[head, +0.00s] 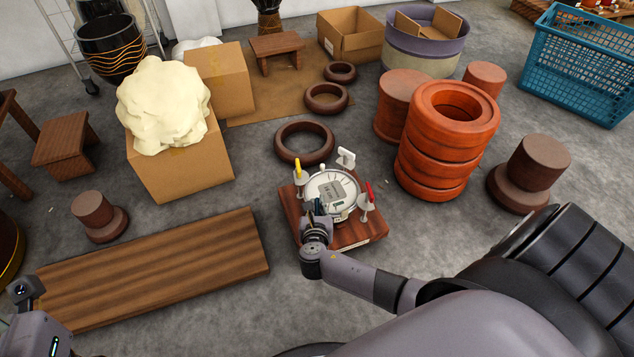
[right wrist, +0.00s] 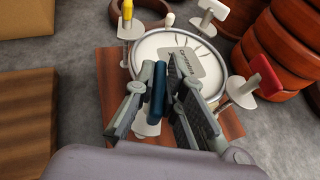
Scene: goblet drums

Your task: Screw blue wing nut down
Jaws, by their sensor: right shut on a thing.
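A round white drum head (head: 347,182) lies in a metal ring on a brown wooden board (head: 290,205). My right gripper (head: 318,208) is over the near-left edge of the ring. In the right wrist view, my right gripper (right wrist: 160,88) is shut on the blue wing nut (right wrist: 157,92), which stands between its fingers. The thread under the nut is hidden. A yellow wing nut (head: 298,168), a white wing nut (head: 346,158) and a red wing nut (head: 370,191) are at other points around the ring. Only part of my left wrist shows at bottom left; its fingers are out of view.
A long wooden plank (head: 150,270) lies left of the board. Stacked orange rings (head: 445,150) stand to the right, and a dark ring (head: 304,143) lies behind. A cardboard box (head: 180,165) bears a cream lump (head: 163,105).

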